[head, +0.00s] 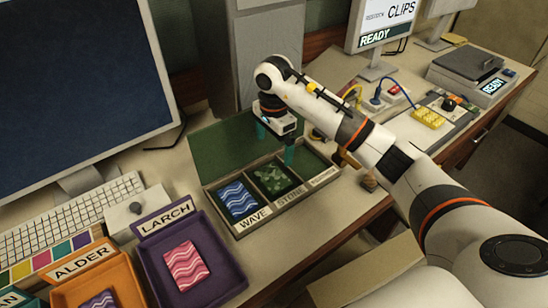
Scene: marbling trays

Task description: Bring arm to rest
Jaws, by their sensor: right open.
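My right arm reaches in from the right, and its gripper (275,143) points down with its teal fingertips apart. The tray's WAVE compartment holds a blue wavy-patterned card (238,199). The STONE compartment holds a green mottled card (272,179). The third compartment, at the right end, is partly shaded and its label is hard to read. No card shows between the fingertips. My left gripper does not show.
A purple LARCH tray (222,258) holds a pink wavy card (186,265). An orange ALDER tray (122,272) stands left of it. A keyboard (65,215) and large monitor (70,80) are at left. A scale (470,75) and yellow block (428,118) stand at right.

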